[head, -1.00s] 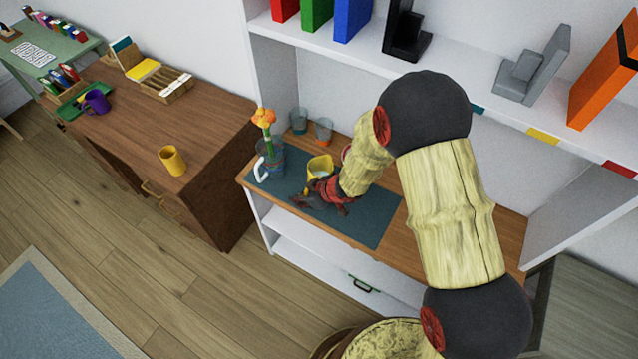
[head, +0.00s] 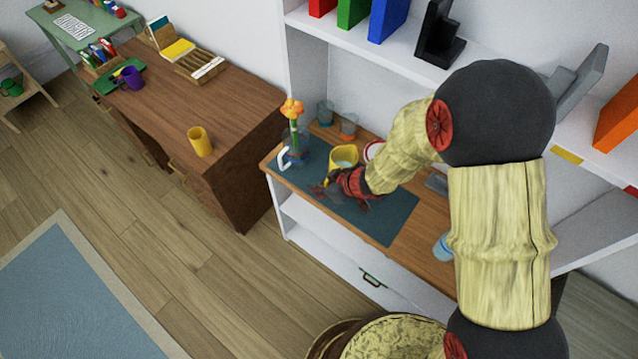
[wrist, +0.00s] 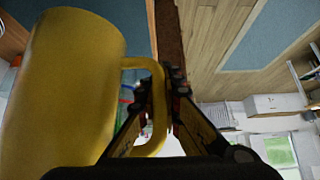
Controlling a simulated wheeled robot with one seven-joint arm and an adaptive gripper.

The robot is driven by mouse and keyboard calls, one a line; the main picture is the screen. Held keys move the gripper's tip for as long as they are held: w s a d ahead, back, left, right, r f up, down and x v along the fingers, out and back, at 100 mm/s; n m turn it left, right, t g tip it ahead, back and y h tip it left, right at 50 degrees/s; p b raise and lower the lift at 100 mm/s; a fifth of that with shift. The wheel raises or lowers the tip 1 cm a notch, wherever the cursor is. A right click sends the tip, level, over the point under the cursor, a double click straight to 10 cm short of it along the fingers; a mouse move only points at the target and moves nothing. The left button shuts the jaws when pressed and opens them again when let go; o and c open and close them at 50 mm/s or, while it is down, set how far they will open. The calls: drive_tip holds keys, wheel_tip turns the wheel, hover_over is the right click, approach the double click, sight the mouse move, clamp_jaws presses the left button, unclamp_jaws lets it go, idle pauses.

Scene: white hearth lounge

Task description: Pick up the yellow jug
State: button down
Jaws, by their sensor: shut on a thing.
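The yellow jug (head: 343,155) is at the dark blue mat (head: 385,222) on the wooden shelf, just behind my gripper (head: 336,186). It looks upright; I cannot tell whether its base is off the mat. In the wrist view the jug's yellow body (wrist: 62,85) fills the left side. Its handle passes between the fingers of my gripper (wrist: 160,100), which are shut on it. In the head view my wrist hides part of the jug and its handle.
A glass pitcher (head: 298,152) with an orange flower stands left of the jug. Glasses (head: 325,112) (head: 348,126) stand behind it, and a red-rimmed dish (head: 374,149) to its right. A yellow mug (head: 200,142) stands on the brown desk. A shelf (head: 400,50) overhangs the back.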

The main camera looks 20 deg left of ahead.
drive_tip(key=s+d+r+p, duration=0.1)
drive_tip(key=s+d+r, duration=0.1)
drive_tip(key=s+r, duration=0.3)
drive_tip(key=s, duration=0.4)
drive_tip(key=shift+s, duration=0.35)
drive_tip(key=shift+r, duration=0.1)
idle(0.4)
